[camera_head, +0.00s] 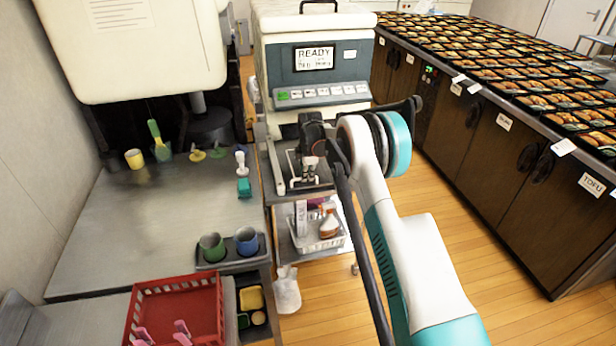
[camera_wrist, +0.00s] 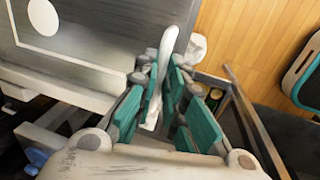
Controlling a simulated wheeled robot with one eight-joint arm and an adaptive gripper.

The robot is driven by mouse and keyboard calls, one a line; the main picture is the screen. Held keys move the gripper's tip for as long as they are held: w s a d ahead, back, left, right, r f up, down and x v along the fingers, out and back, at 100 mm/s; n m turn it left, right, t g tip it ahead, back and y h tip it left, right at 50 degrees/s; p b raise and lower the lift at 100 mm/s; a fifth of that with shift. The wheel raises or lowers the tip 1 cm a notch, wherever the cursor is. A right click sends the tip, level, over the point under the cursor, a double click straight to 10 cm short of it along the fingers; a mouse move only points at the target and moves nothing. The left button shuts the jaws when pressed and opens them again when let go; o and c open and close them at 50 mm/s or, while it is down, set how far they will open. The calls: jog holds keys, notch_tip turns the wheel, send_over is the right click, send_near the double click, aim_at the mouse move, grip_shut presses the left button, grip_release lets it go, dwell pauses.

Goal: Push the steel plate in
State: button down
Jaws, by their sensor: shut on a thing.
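The steel plate (camera_wrist: 95,70) is a flat grey sheet with a white disc on it, at the upper left of the wrist view. A white curved handle (camera_wrist: 168,42) rises at its right edge. My gripper (camera_wrist: 162,66) has its teal-padded fingers on either side of this handle and is shut on it. In the head view my gripper (camera_head: 310,168) is at the front of the machine with the READY display (camera_head: 315,58), low under its button panel. There the arm and gripper hide most of the plate.
A steel cart (camera_head: 284,222) stands under the machine, with a spray bottle in a basket on its lower shelf. A counter with cups and a red crate (camera_head: 175,285) is at left. A long cabinet (camera_head: 490,130) covered in bento trays is at right. Wooden floor lies between.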

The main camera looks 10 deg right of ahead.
jog(key=shift+w+r, duration=0.1)
jog(key=shift+w, duration=0.1)
jog(key=c, duration=2)
grip_release()
jog(key=shift+c, duration=0.2)
jog(key=o, duration=0.4)
jog(key=shift+w, duration=0.1)
jog(key=r, duration=0.4)
jog(key=s+r, duration=0.1)
jog(key=r, duration=0.2)
jog(key=s+r, duration=0.1)
jog(key=r, duration=0.3)
jog(key=shift+s+r, duration=0.25)
jog(key=shift+r, duration=0.05)
